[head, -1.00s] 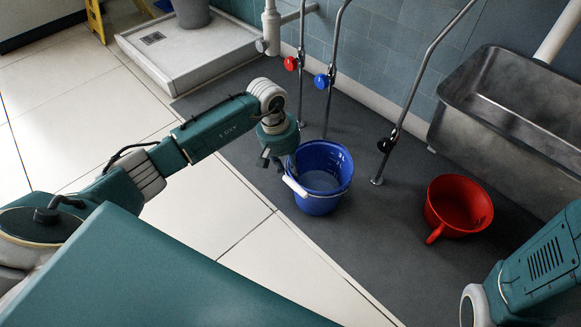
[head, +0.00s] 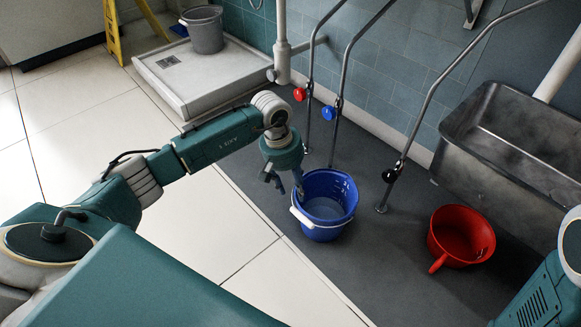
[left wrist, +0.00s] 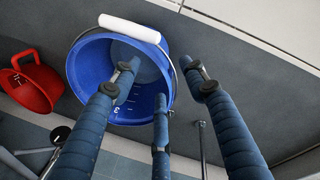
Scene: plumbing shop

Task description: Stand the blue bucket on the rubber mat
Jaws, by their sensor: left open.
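The blue bucket (head: 326,222) stands upright on the dark grey strip of floor (head: 370,270), which looks like the rubber mat. Its white handle grip (head: 301,217) hangs down on the lower left side. My left gripper (head: 284,188) is open and empty above the bucket's left rim. In the left wrist view its three fingers (left wrist: 160,76) are spread over the rim of the bucket (left wrist: 92,72), with the white grip (left wrist: 130,28) beyond them and nothing between them. Whether any finger touches the bucket I cannot tell. My right arm shows at the lower right; its gripper is out of view.
A red bucket (head: 461,236) stands to the right on the grey strip. A steel trough (head: 520,150) is at the right wall. Metal pipes with a red valve (head: 299,94) and a blue valve (head: 328,112) rise behind. A grey bucket (head: 204,32) stands on a white tray (head: 172,85).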

